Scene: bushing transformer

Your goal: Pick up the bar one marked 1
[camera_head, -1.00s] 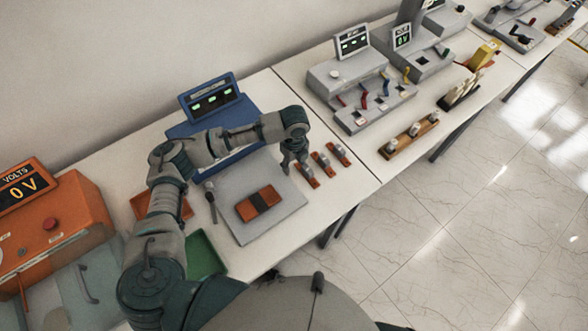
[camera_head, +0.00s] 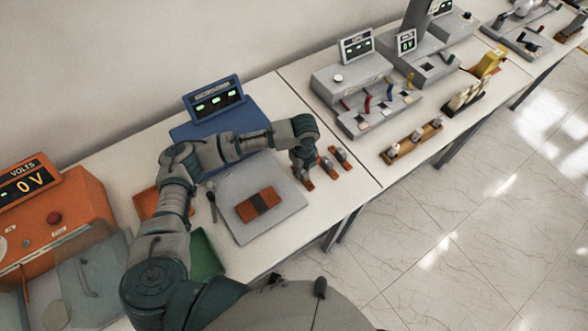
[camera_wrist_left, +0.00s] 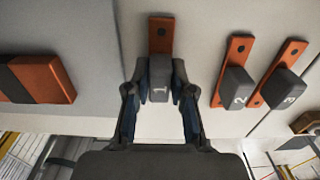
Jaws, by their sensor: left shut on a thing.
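The bar marked 1 (camera_wrist_left: 160,78) is an orange strip with a grey block that bears the number 1, seen in the left wrist view. My left gripper (camera_wrist_left: 160,92) is shut on its grey block, with a finger on each side; the gripper also shows in the head view (camera_head: 301,164). The orange end with a dark hole points away from the gripper. The bars marked 2 (camera_wrist_left: 237,82) and 3 (camera_wrist_left: 283,80) lie to the right, apart from the fingers. I cannot tell whether bar 1 is off the table. My right gripper is not in view.
A grey plate with an orange and dark block (camera_head: 259,206) lies left of the bars. A blue meter unit (camera_head: 213,104) stands behind. A wooden rack with several pegs (camera_head: 412,141) is on the right-hand table (camera_head: 440,150). The table's front edge is close to the bars.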

